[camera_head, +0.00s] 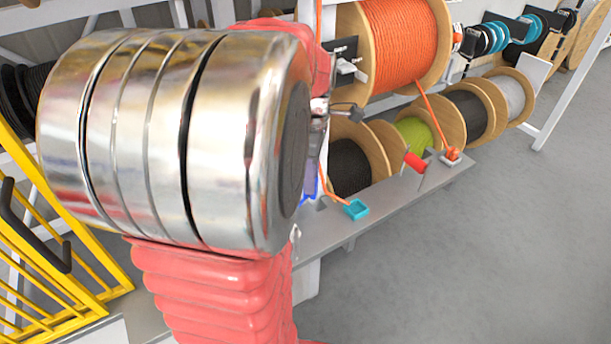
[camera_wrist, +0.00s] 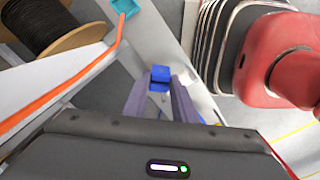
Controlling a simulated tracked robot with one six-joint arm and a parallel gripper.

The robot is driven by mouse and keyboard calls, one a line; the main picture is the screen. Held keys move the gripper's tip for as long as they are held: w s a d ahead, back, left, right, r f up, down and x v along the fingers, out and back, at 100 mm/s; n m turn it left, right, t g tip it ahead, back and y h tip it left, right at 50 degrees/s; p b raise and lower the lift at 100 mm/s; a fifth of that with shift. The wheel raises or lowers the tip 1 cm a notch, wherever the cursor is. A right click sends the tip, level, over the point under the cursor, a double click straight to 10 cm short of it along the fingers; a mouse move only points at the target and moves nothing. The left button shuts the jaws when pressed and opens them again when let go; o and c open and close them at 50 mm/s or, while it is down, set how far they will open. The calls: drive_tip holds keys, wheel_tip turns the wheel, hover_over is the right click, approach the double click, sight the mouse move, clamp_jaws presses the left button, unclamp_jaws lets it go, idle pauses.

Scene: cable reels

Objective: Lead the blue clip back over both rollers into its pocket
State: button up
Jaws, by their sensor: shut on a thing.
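My gripper (camera_wrist: 160,84) shows in the wrist view with its two purple-grey fingers close together. A small blue clip (camera_wrist: 160,73) sits at the fingertips, held between them. In the head view my large metal wrist hides most of the gripper; a bit of blue clip (camera_head: 309,193) and a purple finger show beside it, above the bench edge. A second roller cannot be made out.
An orange cable (camera_wrist: 66,80) runs beside the teal box. A large orange reel (camera_head: 402,42) sits above dark, green and pale reels. An orange piece (camera_head: 452,153) sits at the bench's right end. A yellow rack (camera_head: 60,262) stands left. Floor at right is clear.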

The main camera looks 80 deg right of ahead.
drive_tip(key=shift+s, duration=0.2)
drive_tip(key=shift+w+a, duration=0.15)
drive_tip(key=shift+w+a, duration=5.7)
drive_tip(key=shift+w, duration=1.5)
drive_tip(key=shift+w+a, duration=5.7)
drive_tip(key=shift+w, duration=1.45)
drive_tip(key=shift+r, duration=4.55)
drive_tip(key=s+d, duration=1.5)
drive_tip(key=d, duration=0.1)
drive_tip(key=shift+s+d, duration=0.2)
drive_tip(key=shift+s, duration=0.2)
